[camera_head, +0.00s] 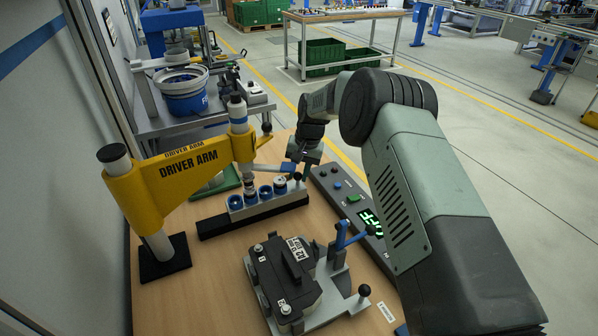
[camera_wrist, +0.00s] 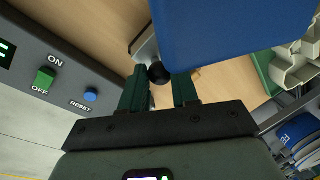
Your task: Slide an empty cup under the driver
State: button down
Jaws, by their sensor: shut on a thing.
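The yellow driver arm (camera_head: 188,172) carries a vertical driver (camera_head: 238,115) over a slide rail (camera_head: 252,212). Blue cups sit on the slide: a left cup (camera_head: 235,202), a middle cup (camera_head: 265,192) and a right one (camera_head: 280,185) with something pale and dark in it. The driver's lower end is near the left and middle cups; I cannot tell the exact alignment. My gripper (camera_head: 298,164) is at the slide's right end. In the wrist view, my gripper (camera_wrist: 159,88) is shut on a black ball knob (camera_wrist: 158,73). A large blue surface (camera_wrist: 230,35) hides much beyond it.
A control box (camera_head: 352,208) with buttons and a green display lies right of the slide. A black block (camera_head: 285,272) sits in a clamp fixture with a blue lever (camera_head: 350,238) in front. A blue bucket (camera_head: 183,98) stands on the back bench. Wood is clear at the front left.

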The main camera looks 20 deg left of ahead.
aim_at(284, 179)
jog(key=shift+s+a, duration=1.6)
jog(key=shift+a, duration=0.05)
jog(key=c, duration=0.9)
grip_release()
jog(key=shift+o, duration=0.2)
notch_tip(284, 179, up, 11)
jog(key=d, duration=0.2)
jog(key=shift+w+f, duration=0.15)
jog(key=shift+w, duration=0.05)
